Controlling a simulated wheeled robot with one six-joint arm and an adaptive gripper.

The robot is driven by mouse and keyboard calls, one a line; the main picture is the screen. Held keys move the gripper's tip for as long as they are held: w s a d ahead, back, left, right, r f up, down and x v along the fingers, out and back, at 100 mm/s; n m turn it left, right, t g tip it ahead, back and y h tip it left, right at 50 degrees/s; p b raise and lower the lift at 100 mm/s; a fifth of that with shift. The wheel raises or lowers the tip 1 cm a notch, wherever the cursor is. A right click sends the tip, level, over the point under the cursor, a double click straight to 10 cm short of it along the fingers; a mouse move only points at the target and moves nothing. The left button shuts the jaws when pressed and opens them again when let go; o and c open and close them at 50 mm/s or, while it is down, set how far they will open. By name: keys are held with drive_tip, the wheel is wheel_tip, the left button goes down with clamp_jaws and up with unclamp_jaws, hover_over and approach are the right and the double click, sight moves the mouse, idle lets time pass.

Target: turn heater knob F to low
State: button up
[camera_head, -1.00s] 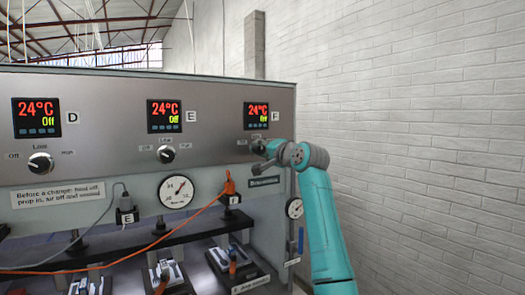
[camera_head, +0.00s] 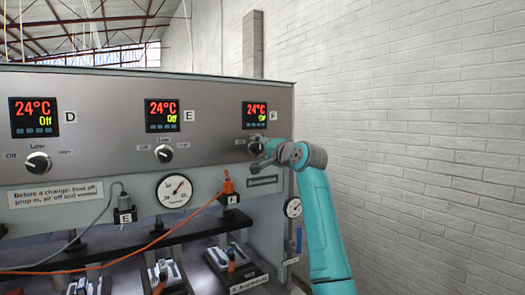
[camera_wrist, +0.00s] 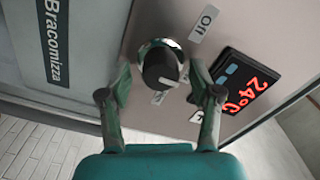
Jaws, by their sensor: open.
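Heater knob F (camera_wrist: 160,68) is a round dark knob with a silver collar, on the panel below display F (camera_head: 255,115). Its white mark shows at the lower right of its face in the wrist view. Display F reads 24°C, with a yellow line that seems to read Off. My gripper (camera_wrist: 161,77) is open, with one finger on each side of the knob. I cannot tell whether the fingers touch it. In the head view my gripper mostly hides the knob.
Knob E (camera_head: 163,153) and knob D (camera_head: 38,163) stand to the left on the same panel. Below are a pressure gauge (camera_head: 174,190), an orange plug (camera_head: 228,187) with its cable, and a black bar. A white brick wall (camera_head: 430,130) is at the right.

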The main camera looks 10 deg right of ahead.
drive_tip(key=v, duration=1.2)
